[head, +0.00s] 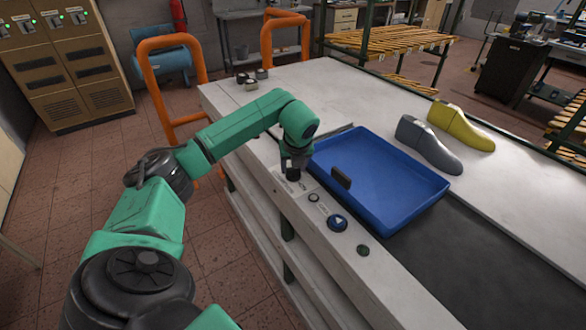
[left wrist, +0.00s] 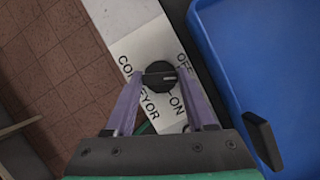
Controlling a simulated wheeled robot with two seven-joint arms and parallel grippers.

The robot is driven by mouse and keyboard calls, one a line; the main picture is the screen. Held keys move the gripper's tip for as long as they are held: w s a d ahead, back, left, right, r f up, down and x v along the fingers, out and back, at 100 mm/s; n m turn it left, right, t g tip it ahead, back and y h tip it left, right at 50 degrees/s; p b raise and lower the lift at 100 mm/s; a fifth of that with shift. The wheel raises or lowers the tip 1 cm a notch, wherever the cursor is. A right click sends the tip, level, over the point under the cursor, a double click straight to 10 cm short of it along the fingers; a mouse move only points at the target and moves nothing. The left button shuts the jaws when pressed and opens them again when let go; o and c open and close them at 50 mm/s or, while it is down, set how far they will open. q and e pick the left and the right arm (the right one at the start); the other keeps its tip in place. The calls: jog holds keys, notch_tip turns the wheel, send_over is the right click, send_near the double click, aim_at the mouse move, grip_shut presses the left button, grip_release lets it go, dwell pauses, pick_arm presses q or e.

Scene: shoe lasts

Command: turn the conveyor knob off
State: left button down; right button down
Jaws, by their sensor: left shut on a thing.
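The conveyor knob (left wrist: 158,76) is round and black, with a pale line across it. It sits on a white label plate (left wrist: 140,47) printed CONVEYOR, OFF and ON. In the left wrist view OFF is at its upper right and ON at its lower right. I cannot tell which word the knob points to. My left gripper (left wrist: 159,75) has a finger on each side of the knob and is shut on it. In the head view my left gripper (head: 292,172) points down at the bench edge and largely hides the knob. My right gripper is not in view.
A blue tray (head: 405,205) lies close to the right of my left gripper, with a dark upright tab (head: 341,177) at its near side. Grey (head: 428,145) and yellow (head: 460,128) shoe lasts stand beyond the tray.

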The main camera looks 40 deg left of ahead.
pick_arm(q)
jog(key=n, duration=0.2)
jog(key=n+g+y, duration=0.1)
jog(key=n, duration=0.1)
jog(key=shift+w+r+n, duration=0.15)
jog(key=shift+n, duration=0.25)
jog(key=shift+g, duration=0.3)
jog(key=shift+c, duration=1.2)
grip_release()
jog(key=p+v, duration=0.1)
jog(key=v, duration=1.3)
jog(key=shift+r+p, duration=0.2)
jog(key=shift+p, duration=0.15)
jog(key=shift+d, duration=0.1)
